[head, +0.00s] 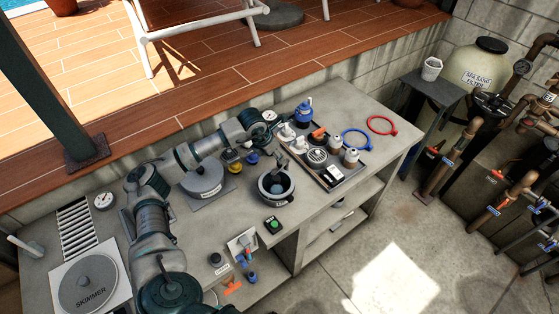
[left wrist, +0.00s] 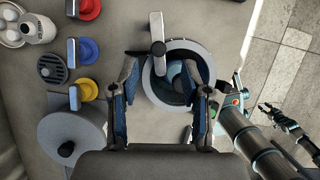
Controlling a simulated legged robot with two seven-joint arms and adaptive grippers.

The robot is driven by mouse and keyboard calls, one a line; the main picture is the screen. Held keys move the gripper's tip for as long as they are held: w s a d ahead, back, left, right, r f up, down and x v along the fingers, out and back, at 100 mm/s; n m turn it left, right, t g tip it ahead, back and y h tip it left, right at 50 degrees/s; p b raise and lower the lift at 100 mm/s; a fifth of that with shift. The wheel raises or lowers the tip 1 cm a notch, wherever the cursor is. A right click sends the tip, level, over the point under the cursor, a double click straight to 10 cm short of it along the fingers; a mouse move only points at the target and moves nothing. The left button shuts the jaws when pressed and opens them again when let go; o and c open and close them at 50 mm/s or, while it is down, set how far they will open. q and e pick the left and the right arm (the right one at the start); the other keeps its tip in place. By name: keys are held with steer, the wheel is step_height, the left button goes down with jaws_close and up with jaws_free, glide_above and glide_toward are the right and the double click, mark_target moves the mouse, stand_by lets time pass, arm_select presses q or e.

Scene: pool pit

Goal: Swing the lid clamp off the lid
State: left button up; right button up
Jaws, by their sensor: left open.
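A round dark pot (head: 276,187) with a thick grey rim stands on the bench; it also shows in the left wrist view (left wrist: 178,98). Its round cover looks bluish, perhaps a clear lid (left wrist: 176,72). My left gripper (head: 277,147) is above the pot. In the left wrist view its open, empty fingers (left wrist: 160,72) lie on either side of the clamp's knob end; contact cannot be told. My right gripper (left wrist: 280,117) shows small there, its opening unclear.
A grey round cover with a black knob (head: 203,178) lies beside the pot. A tray (head: 352,176) of fittings and blue (head: 357,139) and red (head: 382,124) rings are behind to the right. A green-button box (head: 273,224) stands near the front edge. The skimmer lid (head: 88,283) is at left.

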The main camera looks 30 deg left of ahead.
mark_target(278, 164)
arm_select(q)
steer(key=x, duration=0.5)
steer(key=shift+s+a+f, duration=0.15)
steer(key=shift+a+f, duration=0.1)
steer(key=shift+w+f, duration=0.3)
steer(key=shift+f, duration=0.15)
steer(key=shift+s+d+r, duration=0.1)
steer(key=shift+d, duration=0.05)
steer(key=shift+c, duration=0.7)
jaws_close()
